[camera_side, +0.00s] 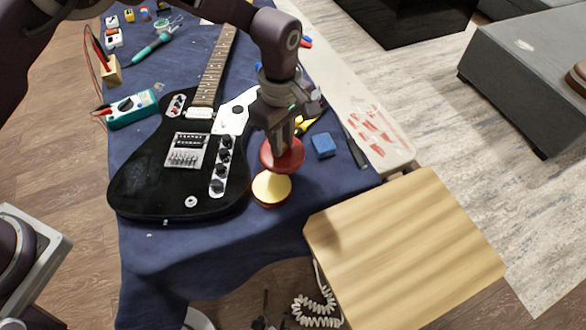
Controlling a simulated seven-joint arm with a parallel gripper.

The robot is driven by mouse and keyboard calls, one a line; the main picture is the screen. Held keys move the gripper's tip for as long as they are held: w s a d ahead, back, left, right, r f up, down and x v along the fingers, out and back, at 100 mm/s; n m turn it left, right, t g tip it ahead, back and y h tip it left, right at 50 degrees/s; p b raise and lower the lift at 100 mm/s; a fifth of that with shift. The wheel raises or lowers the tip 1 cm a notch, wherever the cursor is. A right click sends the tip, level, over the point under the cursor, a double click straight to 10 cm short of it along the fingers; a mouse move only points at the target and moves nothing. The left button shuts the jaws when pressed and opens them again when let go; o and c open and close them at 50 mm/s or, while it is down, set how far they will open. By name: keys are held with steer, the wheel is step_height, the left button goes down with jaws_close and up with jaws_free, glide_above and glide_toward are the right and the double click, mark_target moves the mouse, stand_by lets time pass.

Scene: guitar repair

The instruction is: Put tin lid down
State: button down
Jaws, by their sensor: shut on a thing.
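The tin lid (283,158) is a round red disc. My gripper (282,142) points down and is shut on it, holding it above and slightly behind the open tin. The tin (270,189) is round with a red rim and pale yellow contents, and stands on the blue cloth right of the guitar's lower body. The lid overlaps the tin's far edge in this view; I cannot tell the exact height between them. The fingertips are partly hidden by the gripper and lid.
A black electric guitar (150,180) lies left of the tin. A small blue block (324,145) and a dark-handled tool (354,148) lie to the right. A teal multimeter (133,108) is at the left. Bare blue cloth (215,245) lies in front. A wooden stool (405,250) stands at the lower right.

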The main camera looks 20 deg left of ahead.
mark_target(315, 177)
steer(key=w+d+f, duration=0.2)
steer(key=w+d, duration=0.2)
steer(key=d, duration=0.2)
steer(key=shift+m, duration=0.3)
steer(key=f, duration=0.9)
steer(key=shift+s+d+f, duration=0.15)
steer(key=shift+d, duration=0.2)
steer(key=shift+f, duration=0.1)
steer(key=c, duration=1.3)
jaws_free()
step_height(315, 177, up, 12)
steer(key=shift+r, duration=0.1)
